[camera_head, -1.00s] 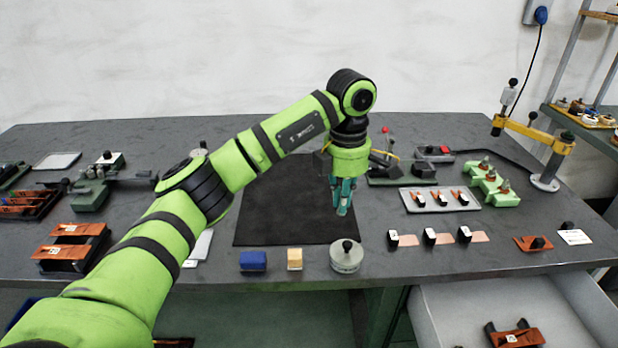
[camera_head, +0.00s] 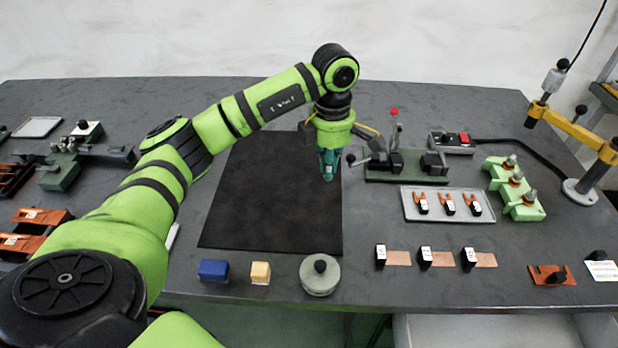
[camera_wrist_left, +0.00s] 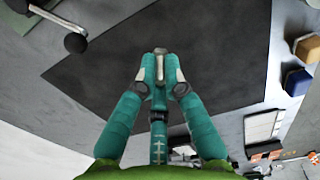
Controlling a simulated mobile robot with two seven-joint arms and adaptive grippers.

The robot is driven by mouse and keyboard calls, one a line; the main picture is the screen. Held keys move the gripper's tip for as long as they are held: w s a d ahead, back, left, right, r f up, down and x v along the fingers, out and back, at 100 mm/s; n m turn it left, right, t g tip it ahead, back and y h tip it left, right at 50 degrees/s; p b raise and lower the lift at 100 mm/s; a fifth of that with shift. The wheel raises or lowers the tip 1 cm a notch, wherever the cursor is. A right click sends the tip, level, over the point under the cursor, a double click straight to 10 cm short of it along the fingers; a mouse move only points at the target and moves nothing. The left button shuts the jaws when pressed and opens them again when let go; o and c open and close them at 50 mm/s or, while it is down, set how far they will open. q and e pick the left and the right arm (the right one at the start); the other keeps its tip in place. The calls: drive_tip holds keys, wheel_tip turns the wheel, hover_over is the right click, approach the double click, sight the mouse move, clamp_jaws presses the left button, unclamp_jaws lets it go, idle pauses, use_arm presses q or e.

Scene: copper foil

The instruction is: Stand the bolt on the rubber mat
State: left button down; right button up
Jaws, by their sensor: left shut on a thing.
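The black rubber mat (camera_head: 265,205) lies flat on the grey bench, and it also fills much of the left wrist view (camera_wrist_left: 225,45). My left gripper (camera_head: 328,175) is over the right part of the mat, fingers pointing down. In the left wrist view its teal fingers (camera_wrist_left: 160,78) are closed on a small grey metal piece (camera_wrist_left: 160,58), apparently the bolt. Most of the piece is hidden by the fingertips, and I cannot tell its tilt or its height above the mat. My right gripper is not in view.
A blue block (camera_head: 214,271), a tan block (camera_head: 260,273) and a round grey weight (camera_head: 320,275) stand before the mat. A green clamp fixture (camera_head: 405,165) is close right of the gripper. A tray (camera_head: 447,205) lies farther right. The mat's left and middle are bare.

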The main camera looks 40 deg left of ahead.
sight(311, 197)
use_arm(q)
drive_tip(key=a, duration=0.1)
drive_tip(key=s+a+f, duration=0.1)
drive_tip(key=a+f, duration=0.1)
drive_tip(key=shift+s+p, duration=0.3)
drive_tip(key=shift+s, duration=0.05)
drive_tip(key=shift+s+f, duration=0.1)
drive_tip(key=shift+f, duration=0.2)
wheel_tip(311, 197, down, 4)
drive_tip(key=shift+r+p, duration=0.15)
drive_tip(key=shift+p, duration=0.45)
drive_tip(key=c, duration=1.8)
unclamp_jaws()
drive_tip(key=shift+f, duration=0.2)
drive_tip(key=o, duration=0.5)
drive_tip(key=shift+c, duration=0.2)
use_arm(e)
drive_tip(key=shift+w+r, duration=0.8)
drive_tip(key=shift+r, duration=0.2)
use_arm(q)
drive_tip(key=shift+r, duration=0.15)
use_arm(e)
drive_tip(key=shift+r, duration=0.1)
